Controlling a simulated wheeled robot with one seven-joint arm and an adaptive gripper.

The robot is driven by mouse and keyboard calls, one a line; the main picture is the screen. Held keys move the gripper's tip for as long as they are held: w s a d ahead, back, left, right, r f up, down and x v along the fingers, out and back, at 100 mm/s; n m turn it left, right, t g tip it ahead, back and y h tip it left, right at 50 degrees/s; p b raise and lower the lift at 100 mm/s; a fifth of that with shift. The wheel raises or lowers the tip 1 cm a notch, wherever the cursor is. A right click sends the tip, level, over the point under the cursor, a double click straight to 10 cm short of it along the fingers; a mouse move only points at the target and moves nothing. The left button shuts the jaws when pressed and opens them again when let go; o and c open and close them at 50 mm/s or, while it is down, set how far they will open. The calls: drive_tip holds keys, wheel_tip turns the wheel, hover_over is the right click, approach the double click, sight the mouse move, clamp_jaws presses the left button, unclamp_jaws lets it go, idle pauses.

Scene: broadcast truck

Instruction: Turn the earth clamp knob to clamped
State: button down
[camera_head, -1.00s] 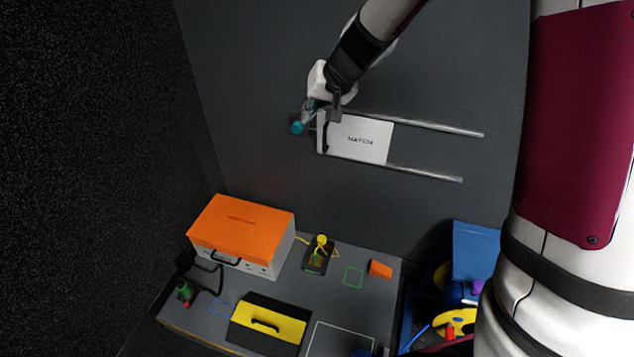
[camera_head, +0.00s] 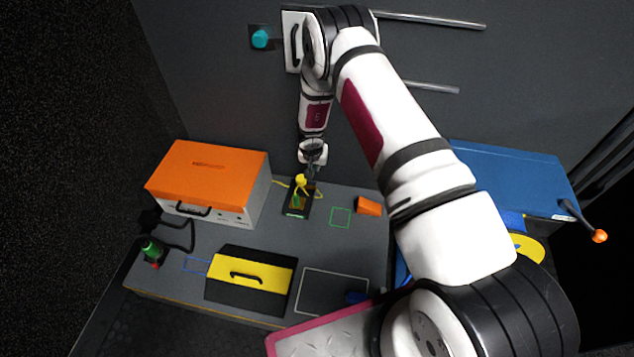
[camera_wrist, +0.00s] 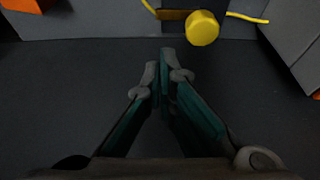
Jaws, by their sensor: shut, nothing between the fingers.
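The earth clamp knob is a yellow round knob (camera_head: 300,181) on a small dark base plate (camera_head: 296,209) on the bench, with a yellow cable at its sides. In the wrist view the yellow knob (camera_wrist: 202,28) shows at the top, just right of centre and beyond the fingertips. My gripper (camera_wrist: 161,66) is shut and empty, its fingertips together and apart from the knob in that view. In the head view my gripper (camera_head: 312,172) is just behind and right of the knob, partly hidden by the wrist above it.
An orange-lidded case (camera_head: 209,170) stands left of the knob. An orange wedge (camera_head: 368,206) and a green outlined square (camera_head: 340,217) lie to the right. A yellow-and-black case (camera_head: 250,272) is in front. A green-topped item (camera_head: 150,249) stands at the far left.

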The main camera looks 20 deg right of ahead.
drive_tip(key=b+x, duration=0.1)
drive_tip(key=x, duration=0.2)
drive_tip(key=b+x, duration=0.2)
drive_tip(key=x, duration=0.2)
drive_tip(key=b+x, duration=0.1)
drive_tip(key=x, duration=0.2)
drive_tip(key=shift+s+d+f+b, duration=0.2)
drive_tip(key=shift+s+f+b, duration=0.15)
drive_tip(key=shift+f, duration=0.15)
drive_tip(key=shift+s+a+p, duration=0.1)
drive_tip(key=shift+s+p, duration=0.45)
drive_tip(key=shift+p, duration=0.15)
drive_tip(key=shift+s, duration=0.2)
drive_tip(key=s+m, duration=0.1)
drive_tip(key=m, duration=0.1)
drive_tip(key=s+a+m+g+h+p, duration=0.1)
drive_tip(key=m, duration=0.1)
drive_tip(key=shift+a, duration=0.2)
drive_tip(key=shift+s+a+m, duration=0.15)
drive_tip(key=shift+s+m, duration=0.05)
drive_tip(key=shift+m, duration=0.1)
drive_tip(key=shift+s+a, duration=0.6)
drive_tip(key=shift+a, duration=0.15)
drive_tip(key=shift+s+a, duration=0.25)
drive_tip(key=shift+a, duration=0.5)
drive_tip(key=shift+a+p, duration=0.15)
drive_tip(key=shift+p, duration=0.15)
